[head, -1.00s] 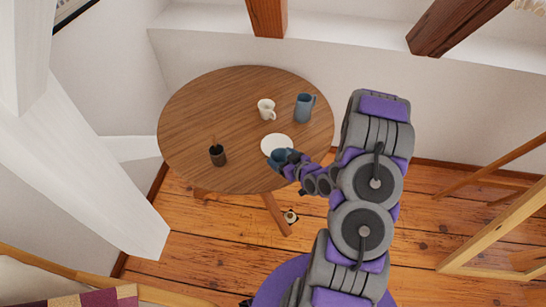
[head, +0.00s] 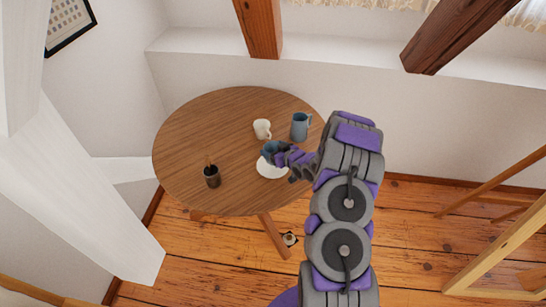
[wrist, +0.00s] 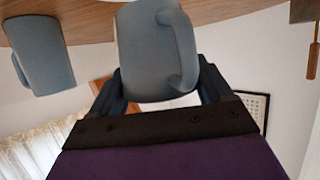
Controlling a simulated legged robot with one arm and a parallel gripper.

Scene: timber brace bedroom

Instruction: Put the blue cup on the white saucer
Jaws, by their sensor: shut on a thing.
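The blue cup (head: 269,148) is held in my gripper (head: 277,153) at the right half of the round table. In the head view it overlaps the far edge of the white saucer (head: 271,171); I cannot tell the gap in height. In the wrist view the blue cup (wrist: 150,50) fills the space between the two dark jaws (wrist: 160,88), its handle at the right. My gripper is shut on it. The cup hides part of the saucer in the head view, and the saucer is not clearly visible in the wrist view.
A dark pot (head: 212,178) stands at the front left. The table's left part is clear.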

